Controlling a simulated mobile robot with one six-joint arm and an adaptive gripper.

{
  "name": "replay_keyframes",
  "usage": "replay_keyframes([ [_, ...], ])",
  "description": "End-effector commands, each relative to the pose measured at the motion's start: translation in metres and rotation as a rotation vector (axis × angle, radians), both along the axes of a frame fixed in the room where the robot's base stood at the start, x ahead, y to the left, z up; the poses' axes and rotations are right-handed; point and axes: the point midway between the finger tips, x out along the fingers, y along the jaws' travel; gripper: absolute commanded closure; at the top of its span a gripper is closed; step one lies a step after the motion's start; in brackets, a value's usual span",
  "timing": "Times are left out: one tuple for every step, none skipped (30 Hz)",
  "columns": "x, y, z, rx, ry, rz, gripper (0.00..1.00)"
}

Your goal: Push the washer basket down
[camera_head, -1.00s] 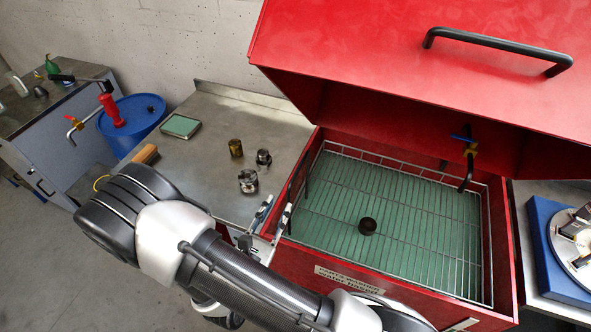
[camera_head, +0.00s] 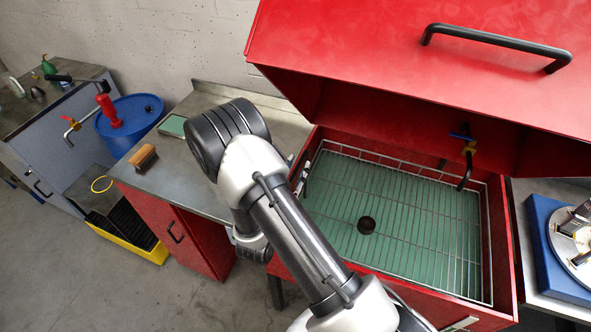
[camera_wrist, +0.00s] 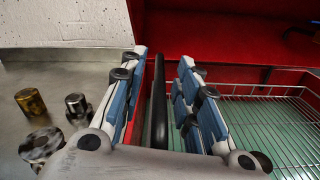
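The washer basket (camera_head: 440,177) is a wire basket inside the red washer tub (camera_head: 504,250), with green liquid showing through its mesh. The basket's wire rim also shows at the right of the wrist view (camera_wrist: 262,91). My gripper (camera_wrist: 162,68) is open, its two blue-padded fingers apart. A black upright bar (camera_wrist: 158,110) shows between the fingers, beside the tub's left wall; I cannot tell whether they touch it. In the head view my arm hides most of the gripper at the tub's left edge.
The red lid (camera_head: 400,70) stands open above the tub. A steel bench (camera_head: 185,180) is to the left, with a brush (camera_head: 143,157) on it. Metal parts, including a brass one (camera_wrist: 30,101), stand left of my gripper. A blue drum (camera_head: 130,115) is further left.

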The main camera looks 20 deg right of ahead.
Motion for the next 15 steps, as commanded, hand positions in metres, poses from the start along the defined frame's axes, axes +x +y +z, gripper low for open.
replay_keyframes([
  [0.0001,0.0001,0.0001,0.000,0.000,0.000,0.70],
  [0.0000,0.0001,0.0000,0.000,0.000,0.000,0.70],
  [-0.0001,0.0002,0.0000,0.000,0.000,0.000,0.70],
  [-0.0001,0.0002,0.0000,0.000,0.000,0.000,0.70],
  [-0.0001,0.0002,0.0000,0.000,0.000,0.000,0.72],
  [-0.0002,0.0002,0.0000,0.000,0.000,0.000,0.75],
  [-0.0002,0.0002,0.0000,0.000,0.000,0.000,0.77],
  [-0.0002,0.0002,0.0000,0.000,0.000,0.000,0.79],
  [-0.0003,0.0003,0.0000,0.000,0.000,0.000,0.81],
  [-0.0003,0.0003,0.0000,0.000,0.000,0.000,0.83],
  [-0.0003,0.0003,0.0000,0.000,0.000,0.000,0.85],
  [-0.0003,0.0003,0.0000,0.000,0.000,0.000,0.88],
  [-0.0004,0.0004,0.0000,0.000,0.000,0.000,0.90],
  [-0.0004,0.0003,0.0000,0.000,0.000,0.000,0.92],
  [-0.0004,0.0003,-0.0001,0.000,0.000,0.000,0.95],
])
